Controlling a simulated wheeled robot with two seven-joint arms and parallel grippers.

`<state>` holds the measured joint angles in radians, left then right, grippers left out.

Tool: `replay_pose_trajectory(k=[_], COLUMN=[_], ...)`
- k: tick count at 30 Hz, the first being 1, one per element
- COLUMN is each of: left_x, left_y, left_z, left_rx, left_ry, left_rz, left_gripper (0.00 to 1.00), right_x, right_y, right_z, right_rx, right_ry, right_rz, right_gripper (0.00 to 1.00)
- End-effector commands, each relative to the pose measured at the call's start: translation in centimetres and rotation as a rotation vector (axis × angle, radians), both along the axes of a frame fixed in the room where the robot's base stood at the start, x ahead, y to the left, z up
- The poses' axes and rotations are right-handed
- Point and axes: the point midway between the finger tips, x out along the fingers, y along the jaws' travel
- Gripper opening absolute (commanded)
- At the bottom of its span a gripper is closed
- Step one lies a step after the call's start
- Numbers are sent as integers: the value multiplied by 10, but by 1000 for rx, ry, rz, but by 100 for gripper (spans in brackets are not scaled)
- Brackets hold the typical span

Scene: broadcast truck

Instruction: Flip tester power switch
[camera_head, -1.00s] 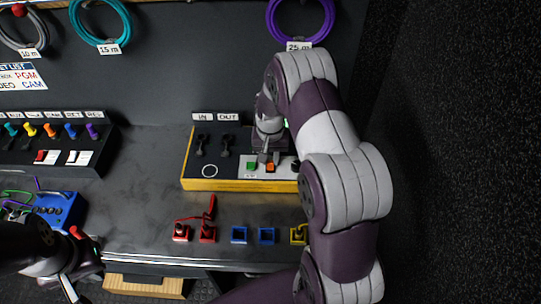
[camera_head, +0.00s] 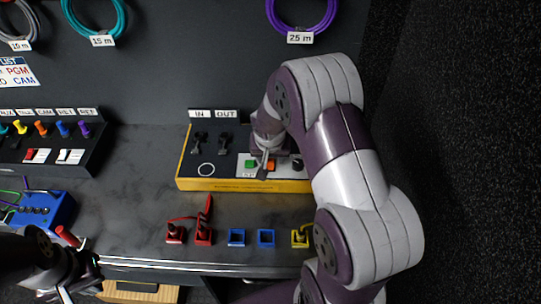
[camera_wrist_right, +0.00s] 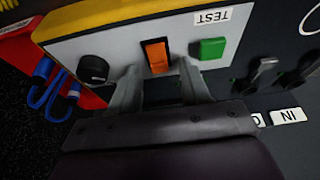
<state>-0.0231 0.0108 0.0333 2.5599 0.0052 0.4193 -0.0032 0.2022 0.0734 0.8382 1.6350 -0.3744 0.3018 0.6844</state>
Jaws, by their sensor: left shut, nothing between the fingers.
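The tester (camera_head: 215,184) is a dark box with a yellow front edge, on the bench below the IN and OUT labels. Its light TEST panel holds an orange rocker switch (camera_wrist_right: 157,55), a green button (camera_wrist_right: 212,48) and a black knob (camera_wrist_right: 93,69). My right gripper (camera_head: 266,162) is over this panel; in the right wrist view its fingers (camera_wrist_right: 160,85) are spread apart with nothing between them, and the orange switch shows just beyond the gap. I cannot tell whether they touch the panel. My left gripper (camera_head: 66,292) is shut and empty at the lower left, partly cut off.
Red connectors (camera_head: 204,235), blue square sockets (camera_head: 237,238) and a yellow one (camera_head: 300,239) line the bench front. A blue box (camera_head: 48,209) with cables and a switch panel (camera_head: 88,160) are at left. A dark wall (camera_head: 470,120) stands at right.

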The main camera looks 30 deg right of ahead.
Motion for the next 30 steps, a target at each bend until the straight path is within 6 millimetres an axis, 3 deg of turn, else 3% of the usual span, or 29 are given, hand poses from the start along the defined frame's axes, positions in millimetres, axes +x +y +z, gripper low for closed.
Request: replay_pose_trajectory(k=[5, 18, 22, 30], left_x=[0, 0, 0, 0], left_y=[0, 0, 0, 0], left_z=[1, 4, 4, 4], left_rx=[0, 0, 0, 0], left_ry=[0, 0, 0, 0], left_rz=[0, 0, 0, 0], left_gripper=[0, 0, 0, 0], right_x=[-1, -30, -35, -36], right_y=[1, 19, 21, 21], right_z=[7, 106, 118, 120], right_rx=[0, 0, 0, 0], right_ry=[-1, -4, 0, 0], right_rz=[-1, 0, 0, 0], right_gripper=[47, 47, 47, 47])
